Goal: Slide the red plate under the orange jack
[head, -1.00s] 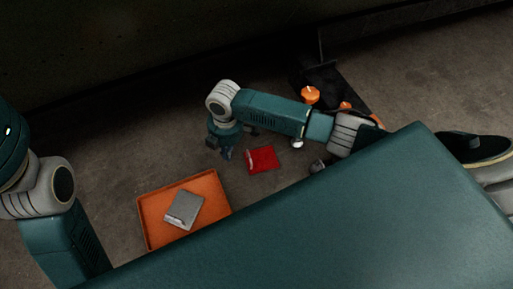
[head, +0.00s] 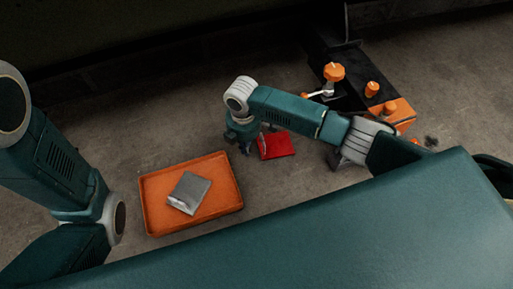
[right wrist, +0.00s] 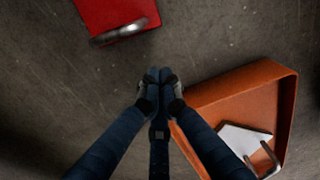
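The red plate (head: 277,145) lies flat on the floor, with a pale handle along its left edge. It also shows at the top of the right wrist view (right wrist: 112,12), with its metal handle facing my fingers. My right gripper (head: 246,147) is low, just left of the plate's handle and apart from it. In the right wrist view its fingertips (right wrist: 159,78) are drawn together with nothing between them. Orange parts that look like the jack (head: 392,112) stand at the right on a dark structure; my right arm partly hides this area. My left gripper is out of view.
An orange tray (head: 150,213) lies left of the plate and holds a grey plate (head: 189,192) with a handle. The tray's rim is close to my right fingers in the wrist view. A dark wall bounds the back. Bare floor lies between tray and red plate.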

